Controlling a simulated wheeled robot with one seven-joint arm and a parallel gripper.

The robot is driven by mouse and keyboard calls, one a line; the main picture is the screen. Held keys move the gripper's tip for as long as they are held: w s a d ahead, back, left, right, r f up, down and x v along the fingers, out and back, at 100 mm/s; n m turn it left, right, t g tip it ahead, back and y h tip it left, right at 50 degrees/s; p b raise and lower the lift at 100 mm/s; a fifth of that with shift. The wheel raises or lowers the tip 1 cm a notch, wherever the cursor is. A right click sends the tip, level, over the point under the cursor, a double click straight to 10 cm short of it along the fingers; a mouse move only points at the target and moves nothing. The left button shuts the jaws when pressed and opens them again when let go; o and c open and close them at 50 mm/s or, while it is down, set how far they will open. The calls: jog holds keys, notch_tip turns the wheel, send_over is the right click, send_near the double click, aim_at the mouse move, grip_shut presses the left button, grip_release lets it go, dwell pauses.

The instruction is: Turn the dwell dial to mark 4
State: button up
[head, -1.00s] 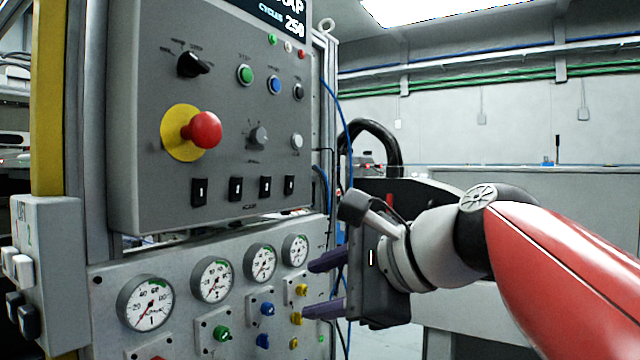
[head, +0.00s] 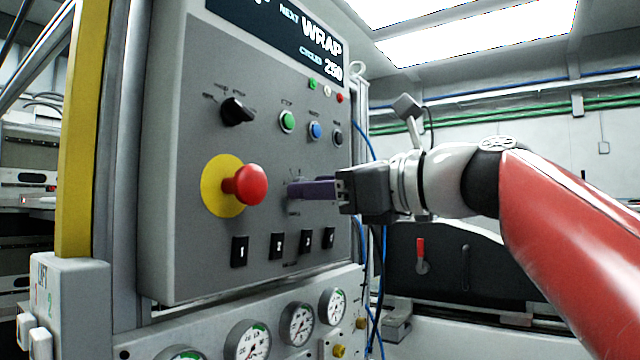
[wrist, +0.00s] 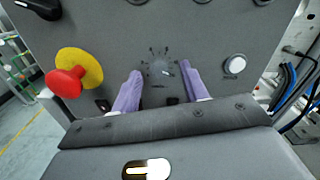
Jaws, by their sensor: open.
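The dwell dial (wrist: 160,68) is a small grey knob with a ring of marks on the grey panel. In the wrist view it shows between my two purple fingers. They stand apart on either side of it, and I see no clear contact. My gripper (head: 294,188) is open and faces the panel, right of the red mushroom button. In the head view the fingers hide most of the dial. I cannot read which mark the dial points to.
A red mushroom button on a yellow disc (head: 245,185) sticks out left of my fingers. A black selector knob (head: 236,110) and several push buttons sit above. A row of black switches (head: 277,246) lies below. A white button (wrist: 234,65) is close on the right.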

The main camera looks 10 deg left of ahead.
jog(key=shift+a, duration=0.25)
grip_shut()
jog(key=shift+n, duration=0.3)
